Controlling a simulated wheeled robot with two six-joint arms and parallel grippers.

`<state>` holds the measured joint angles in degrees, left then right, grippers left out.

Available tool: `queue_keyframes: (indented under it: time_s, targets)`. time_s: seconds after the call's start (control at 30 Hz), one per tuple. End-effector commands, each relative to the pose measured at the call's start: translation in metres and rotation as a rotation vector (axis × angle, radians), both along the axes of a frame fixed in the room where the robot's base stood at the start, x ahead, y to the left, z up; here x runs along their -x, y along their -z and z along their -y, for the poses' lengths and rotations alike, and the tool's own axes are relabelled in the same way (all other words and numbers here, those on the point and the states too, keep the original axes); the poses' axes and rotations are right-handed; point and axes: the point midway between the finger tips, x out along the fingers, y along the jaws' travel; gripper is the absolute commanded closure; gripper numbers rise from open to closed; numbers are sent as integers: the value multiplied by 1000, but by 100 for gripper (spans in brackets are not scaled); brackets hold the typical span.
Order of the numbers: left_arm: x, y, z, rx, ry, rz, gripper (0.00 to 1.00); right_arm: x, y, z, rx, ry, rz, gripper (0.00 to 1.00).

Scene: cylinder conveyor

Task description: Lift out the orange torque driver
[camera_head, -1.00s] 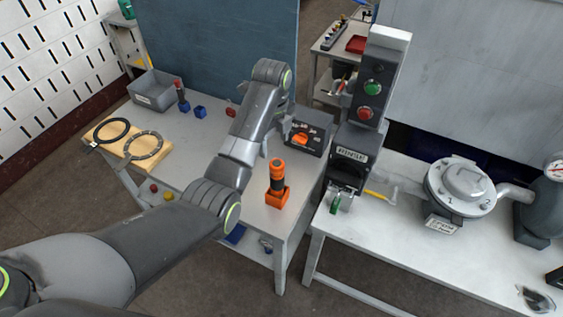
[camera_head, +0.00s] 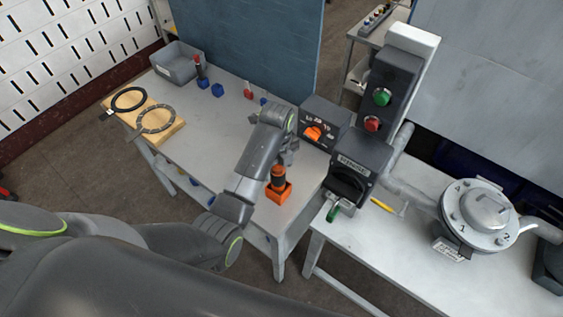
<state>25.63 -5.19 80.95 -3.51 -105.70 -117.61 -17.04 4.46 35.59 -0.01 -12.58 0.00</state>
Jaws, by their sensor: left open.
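The orange torque driver (camera_head: 278,176), with a dark grip, stands upright in an orange holder (camera_head: 279,193) near the front right corner of the left table. My left gripper (camera_head: 288,158) is just above and behind the driver's upper end, pointing down. It is open. The wrist and forearm partly cover the fingers, and the driver's top is hard to make out, so I cannot tell whether the fingers are around it or touch it. My right gripper is out of view.
A dark box with an orange knob (camera_head: 313,133) stands behind the driver. The grey control post (camera_head: 385,90) stands to the right. A wooden board with two rings (camera_head: 147,117), a grey bin (camera_head: 178,62) and small blue and red items lie farther left.

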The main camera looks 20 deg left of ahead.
Motion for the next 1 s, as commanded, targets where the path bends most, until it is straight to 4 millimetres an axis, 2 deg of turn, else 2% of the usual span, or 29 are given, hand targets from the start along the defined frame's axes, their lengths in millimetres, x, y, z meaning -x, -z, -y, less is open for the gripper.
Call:
queue_keyframes:
  time_s: [0.2, 0.7, 0.73, 0.93, 0.97, 1.0]
  targets:
    - [0, 0, 0, 0, 0, 0, 37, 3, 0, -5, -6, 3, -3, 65]
    - [0, 0, 0, 0, 0, 0, 100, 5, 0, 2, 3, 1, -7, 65]
    - [0, 0, 0, 1, 0, -1, 64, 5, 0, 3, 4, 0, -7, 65]
    - [0, 0, 0, 0, 0, -1, 90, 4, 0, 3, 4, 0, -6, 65]
    - [0, 0, 0, 0, 0, -1, 58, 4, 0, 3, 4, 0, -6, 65]
    - [0, 0, 0, 0, 0, -1, 53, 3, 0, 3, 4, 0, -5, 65]
